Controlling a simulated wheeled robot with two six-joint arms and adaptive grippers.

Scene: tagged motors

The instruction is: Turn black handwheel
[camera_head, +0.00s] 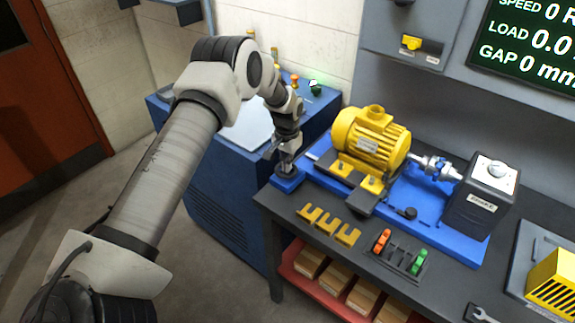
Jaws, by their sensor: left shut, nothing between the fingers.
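My left gripper (286,165) is shut and empty. I cannot tell whether the fingertips touch the block. No black handwheel shows clearly; a small black part with a short arm (406,213) lies at the front of the blue base plate (435,225), and I cannot tell whether it is the handwheel. Anything black behind the fingers is hidden. My right gripper is not in view.
A shaft coupling (436,167) joins the motor to a dark brake box (482,195). Yellow forked pieces (328,225) and a rack with red and green items (400,252) lie along the front of the bench. A blue cabinet (222,220) stands at the left.

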